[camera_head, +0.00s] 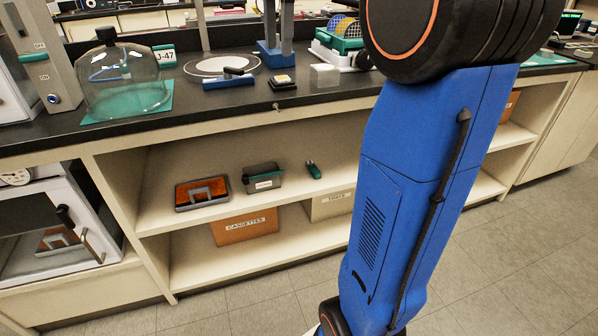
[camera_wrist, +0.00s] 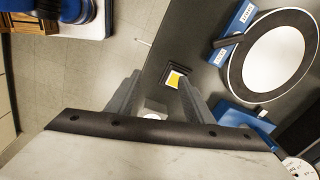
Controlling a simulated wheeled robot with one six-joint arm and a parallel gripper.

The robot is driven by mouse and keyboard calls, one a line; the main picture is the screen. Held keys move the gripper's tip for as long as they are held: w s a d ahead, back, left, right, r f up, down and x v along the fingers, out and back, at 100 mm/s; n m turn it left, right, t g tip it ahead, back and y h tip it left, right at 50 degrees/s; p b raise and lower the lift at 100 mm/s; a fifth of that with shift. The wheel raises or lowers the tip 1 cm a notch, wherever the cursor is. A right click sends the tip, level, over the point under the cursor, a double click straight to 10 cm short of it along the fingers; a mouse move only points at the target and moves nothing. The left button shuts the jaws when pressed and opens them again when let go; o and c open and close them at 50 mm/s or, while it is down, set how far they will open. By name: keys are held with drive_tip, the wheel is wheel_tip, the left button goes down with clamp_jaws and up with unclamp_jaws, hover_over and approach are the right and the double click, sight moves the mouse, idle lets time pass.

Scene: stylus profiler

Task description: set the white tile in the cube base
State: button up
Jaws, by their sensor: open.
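A white tile (camera_head: 324,71) lies flat on the dark bench top, right of a small black square holder (camera_head: 283,83) with a pale yellow inset. In the wrist view the holder (camera_wrist: 173,76) shows beyond my fingertips, and a white patch, apparently the tile (camera_wrist: 153,113), shows low between the fingers, partly hidden by the gripper body. My gripper (camera_wrist: 158,90) is open and empty above the bench. It is out of sight in the head view. I cannot tell for certain which thing is the cube base; the black holder is a possible one.
A blue stand (camera_head: 275,56) rises behind the holder. A glass bell jar (camera_head: 120,83) stands farther left. A green rack (camera_head: 338,41) with discs is behind the tile.

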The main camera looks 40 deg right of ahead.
drive_tip(key=s+a+f+n+t, duration=0.1)
drive_tip(key=s+a+f+n, duration=0.3)
drive_tip(key=s+f+n, duration=0.2)
drive_tip(key=s+a+f+n+t, duration=0.1)
drive_tip(key=s+a+f+n, duration=0.3)
drive_tip(key=s+f, duration=0.7)
drive_tip(key=s+a+f+n+t, duration=0.2)
drive_tip(key=s+a+f+n, duration=0.2)
drive_tip(key=s+f+n, duration=0.4)
wheel_tip(320, 180, down, 4)
drive_tip(key=shift+s+a+r, duration=0.15)
drive_tip(key=shift+s, duration=0.5)
